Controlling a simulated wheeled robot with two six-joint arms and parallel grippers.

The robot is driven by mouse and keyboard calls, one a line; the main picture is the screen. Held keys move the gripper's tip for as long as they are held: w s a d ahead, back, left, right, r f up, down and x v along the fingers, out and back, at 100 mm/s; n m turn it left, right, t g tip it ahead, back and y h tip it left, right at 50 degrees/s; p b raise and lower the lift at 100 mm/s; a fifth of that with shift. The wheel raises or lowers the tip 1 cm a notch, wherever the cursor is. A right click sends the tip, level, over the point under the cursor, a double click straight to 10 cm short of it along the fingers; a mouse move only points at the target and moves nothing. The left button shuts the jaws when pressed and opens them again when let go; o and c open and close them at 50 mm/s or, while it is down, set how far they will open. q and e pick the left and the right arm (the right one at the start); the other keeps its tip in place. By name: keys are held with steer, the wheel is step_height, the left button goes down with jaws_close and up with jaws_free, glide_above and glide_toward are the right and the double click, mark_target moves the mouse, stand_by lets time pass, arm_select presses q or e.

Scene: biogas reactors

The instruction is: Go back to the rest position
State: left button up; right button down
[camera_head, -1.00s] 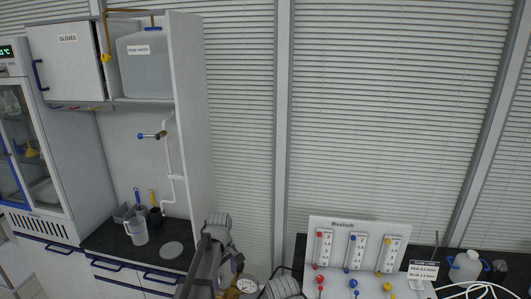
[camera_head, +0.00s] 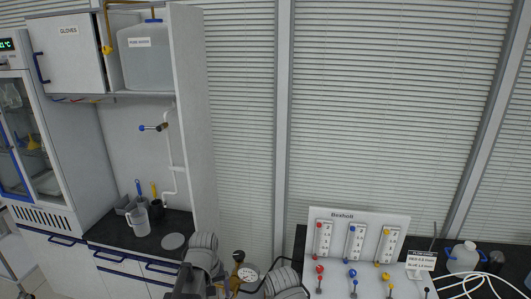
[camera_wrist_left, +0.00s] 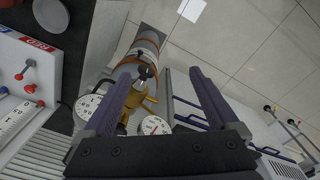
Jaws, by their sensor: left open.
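My left gripper (camera_wrist_left: 162,82) shows in the left wrist view with its two dark fingers wide apart. Nothing is held between them. Beyond the fingers are a brass regulator (camera_wrist_left: 139,103) and a round white gauge (camera_wrist_left: 155,125), apart from the fingers as far as I can tell. In the head view my left arm's grey links stand at the bottom centre, and its fingers cannot be made out there. The gauge (camera_head: 248,273) shows just right of those links. My right gripper is in neither view.
At left are a sink counter (camera_head: 110,231) with a jug (camera_head: 139,221), a glove cabinet (camera_head: 68,60) and a water tank (camera_head: 146,70).

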arm_select(q)
steer(key=s+a+m, duration=0.1)
steer(key=s+m, duration=0.3)
steer(key=s, duration=0.3)
steer(key=s+d+f+m+y+b, duration=0.1)
steer(key=s+d+f+m+b, duration=0.3)
steer(key=d+f+b, duration=0.7)
steer(key=shift+s+f+g+b, duration=0.3)
steer(key=shift+s+f+b, duration=0.65)
steer(key=shift+s, duration=0.1)
